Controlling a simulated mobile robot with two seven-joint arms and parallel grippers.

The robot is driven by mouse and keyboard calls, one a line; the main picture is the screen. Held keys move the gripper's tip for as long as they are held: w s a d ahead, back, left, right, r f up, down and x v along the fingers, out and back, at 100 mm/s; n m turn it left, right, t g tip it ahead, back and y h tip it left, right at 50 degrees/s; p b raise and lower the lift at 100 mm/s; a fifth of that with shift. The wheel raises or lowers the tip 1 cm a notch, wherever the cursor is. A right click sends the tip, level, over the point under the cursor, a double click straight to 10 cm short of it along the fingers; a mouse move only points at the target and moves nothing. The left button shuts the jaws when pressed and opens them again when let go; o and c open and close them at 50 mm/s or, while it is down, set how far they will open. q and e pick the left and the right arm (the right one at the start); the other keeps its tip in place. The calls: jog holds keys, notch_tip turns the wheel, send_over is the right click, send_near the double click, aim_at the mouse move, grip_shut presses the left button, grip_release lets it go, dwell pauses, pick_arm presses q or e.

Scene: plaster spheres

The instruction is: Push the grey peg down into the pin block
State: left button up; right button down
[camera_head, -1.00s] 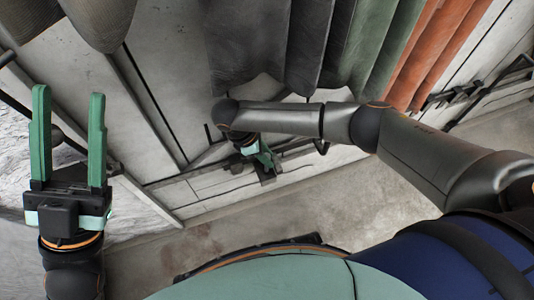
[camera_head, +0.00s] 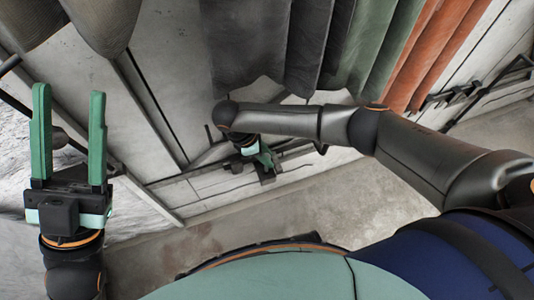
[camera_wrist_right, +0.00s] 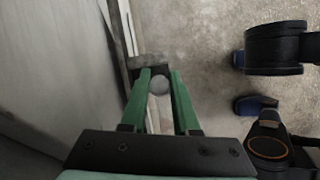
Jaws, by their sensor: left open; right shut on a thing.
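In the right wrist view, my right gripper (camera_wrist_right: 160,75) is shut on a grey rounded piece, seemingly the grey peg (camera_wrist_right: 159,84), between its green fingertips. A grey block-like piece (camera_wrist_right: 149,61), possibly the pin block, lies just beyond the fingertips. I cannot tell whether the peg touches it or how deep it sits. In the head view my right gripper (camera_head: 268,160) is small, at a dark piece on the far side of the floor area. My left gripper (camera_head: 69,93) is open and empty at the left of the head view.
Several dark, green and orange cloths (camera_head: 385,45) hang along the top of the head view. A metal rail (camera_head: 152,203) runs near the wall foot. Bare concrete floor (camera_head: 370,195) lies between the wall and my body.

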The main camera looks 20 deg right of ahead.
jog(key=shift+f+b, duration=0.45)
jog(key=shift+f, duration=0.3)
jog(key=shift+f, duration=0.3)
jog(key=shift+s+f, duration=0.1)
jog(key=shift+f, duration=0.05)
jog(key=shift+r+p, duration=0.35)
jog(key=shift+p, duration=0.1)
jog(key=shift+r, duration=0.1)
dwell(0.7)
jog(key=shift+a+p, duration=0.15)
jog(key=shift+p, duration=0.2)
jog(key=shift+a+r, duration=0.1)
jog(key=shift+r, duration=0.05)
jog(key=shift+w+p, duration=0.2)
jog(key=shift+p, duration=0.4)
dwell(0.6)
